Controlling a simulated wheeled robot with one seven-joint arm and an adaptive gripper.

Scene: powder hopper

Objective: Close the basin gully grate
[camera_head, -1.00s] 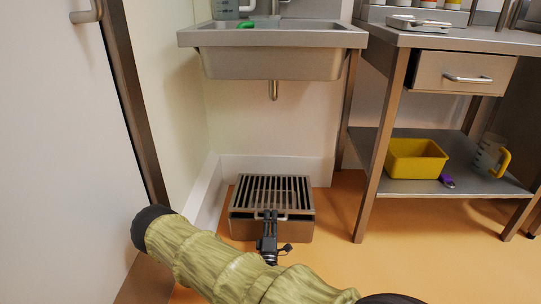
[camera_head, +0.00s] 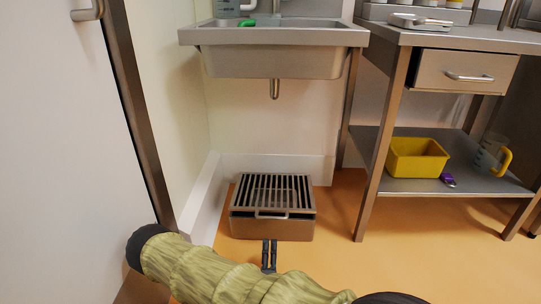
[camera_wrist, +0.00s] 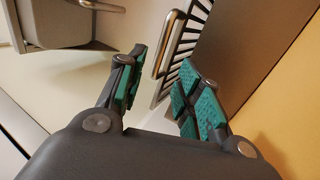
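The basin gully is a low brown metal box (camera_head: 270,229) on the floor under the basin. Its slatted grate (camera_head: 274,190) lies over the top, roughly flat; I cannot tell whether it is fully seated. A bar handle (camera_head: 271,215) is at the grate's front edge. My gripper (camera_head: 269,254) is just in front of the box, apart from the handle. In the wrist view my gripper (camera_wrist: 166,76) has its teal-padded fingers spread and empty. The handle (camera_wrist: 173,42) shows beyond the fingertips, with the grate slats (camera_wrist: 188,50) behind it.
The steel basin (camera_head: 272,62) with its drain pipe hangs above the gully. A white skirting and wall stand behind and left. To the right, a steel table (camera_head: 370,150) has a leg near the box and a yellow tub (camera_head: 417,170) on its shelf. The orange floor at right is open.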

